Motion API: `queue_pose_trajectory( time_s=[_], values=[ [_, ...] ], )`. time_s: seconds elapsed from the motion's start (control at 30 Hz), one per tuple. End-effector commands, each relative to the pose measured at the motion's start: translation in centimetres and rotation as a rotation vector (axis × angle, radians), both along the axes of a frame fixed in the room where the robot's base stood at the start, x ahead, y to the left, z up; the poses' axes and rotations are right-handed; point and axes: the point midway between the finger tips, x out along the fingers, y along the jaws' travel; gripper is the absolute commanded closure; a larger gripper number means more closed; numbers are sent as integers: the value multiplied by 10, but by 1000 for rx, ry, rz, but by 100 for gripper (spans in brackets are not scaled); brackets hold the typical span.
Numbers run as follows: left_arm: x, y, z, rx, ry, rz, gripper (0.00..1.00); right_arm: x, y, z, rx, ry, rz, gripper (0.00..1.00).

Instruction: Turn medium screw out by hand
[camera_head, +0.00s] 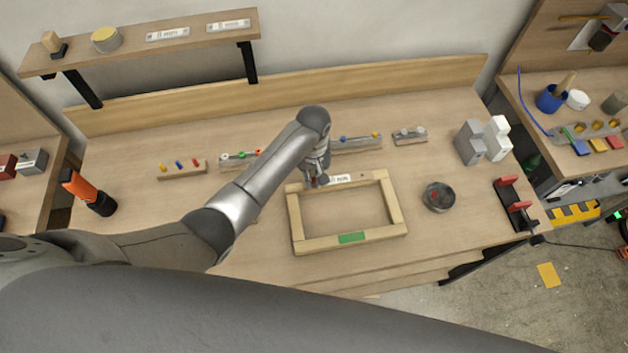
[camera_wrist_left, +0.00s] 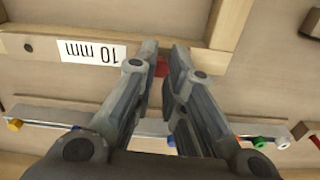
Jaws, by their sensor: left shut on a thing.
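The wooden frame (camera_head: 295,215) lies on the workbench, with a white label (camera_head: 340,179) on its far bar and a green patch (camera_head: 351,238) on its near bar. In the left wrist view the label (camera_wrist_left: 92,51) reads "10 mm", upside down. My left gripper (camera_head: 316,184) is at the far left corner of the frame, pointing down. In the left wrist view, the fingers of my left gripper (camera_wrist_left: 163,58) are closed around a small red screw (camera_wrist_left: 161,68) beside the label. Most of the screw is hidden by the fingers. My right gripper is in neither view.
Racks with coloured pegs (camera_head: 183,170) stand behind the frame. A round dark dish (camera_head: 438,197) and a red-and-black holder (camera_head: 514,205) are on the right, grey and white blocks (camera_head: 470,142) behind. Bench front right is clear.

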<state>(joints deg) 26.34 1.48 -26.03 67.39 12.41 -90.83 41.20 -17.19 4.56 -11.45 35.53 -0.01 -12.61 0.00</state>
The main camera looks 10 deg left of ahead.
Motion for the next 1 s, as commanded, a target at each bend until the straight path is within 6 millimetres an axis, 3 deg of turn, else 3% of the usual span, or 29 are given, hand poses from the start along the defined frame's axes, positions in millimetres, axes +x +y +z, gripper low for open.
queue_pose_trajectory(
  time_s=[0.4, 0.73, 1.0],
  values=[
    [0, -1, 0, -1, 1, 80, 100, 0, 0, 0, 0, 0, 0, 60],
    [-1, -1, 0, -3, 2, 469, 100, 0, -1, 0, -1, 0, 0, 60],
    [0, -1, 1, -2, 1, 519, 100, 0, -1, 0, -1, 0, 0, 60]
  ],
)
